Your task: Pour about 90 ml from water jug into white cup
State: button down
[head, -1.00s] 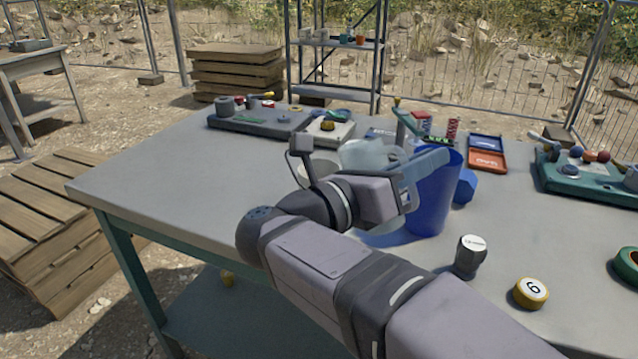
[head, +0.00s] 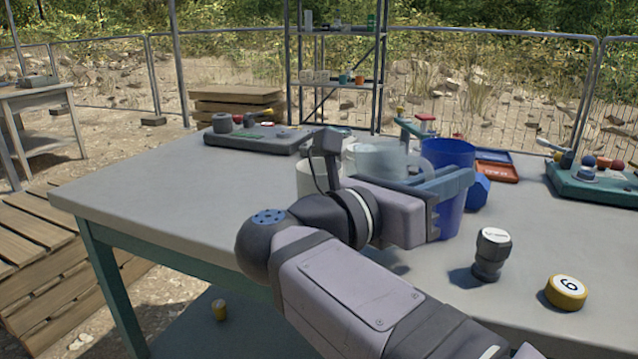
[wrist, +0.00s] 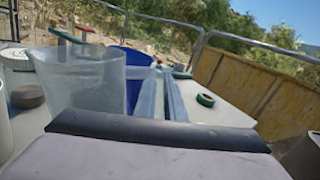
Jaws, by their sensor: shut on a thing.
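The clear water jug (head: 385,160) is above the table in the head view, with its loop handle toward my gripper (head: 448,183). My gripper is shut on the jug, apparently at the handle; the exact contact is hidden. The jug (wrist: 85,90) fills the left of the wrist view, beside the fingers (wrist: 162,97). I cannot make out a water level in it. The white cup (head: 310,178) stands left of the jug in the head view, partly hidden behind my wrist. I see no stream of water.
A blue bin (head: 447,153) stands right behind my fingers. A dark-grey knobbed weight (head: 490,255) and a yellow numbered disc (head: 566,292) lie at the front right. A grey tool tray (head: 262,138) is at the back left. The table's left part is clear.

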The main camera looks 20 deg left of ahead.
jog(key=f+b, duration=0.1)
jog(key=m+b, duration=0.1)
jog(key=b, duration=0.1)
jog(key=d+f+m+b, duration=0.1)
jog(key=b, duration=0.1)
jog(key=shift+s+d+f, duration=0.1)
jog(key=shift+s+f, duration=0.2)
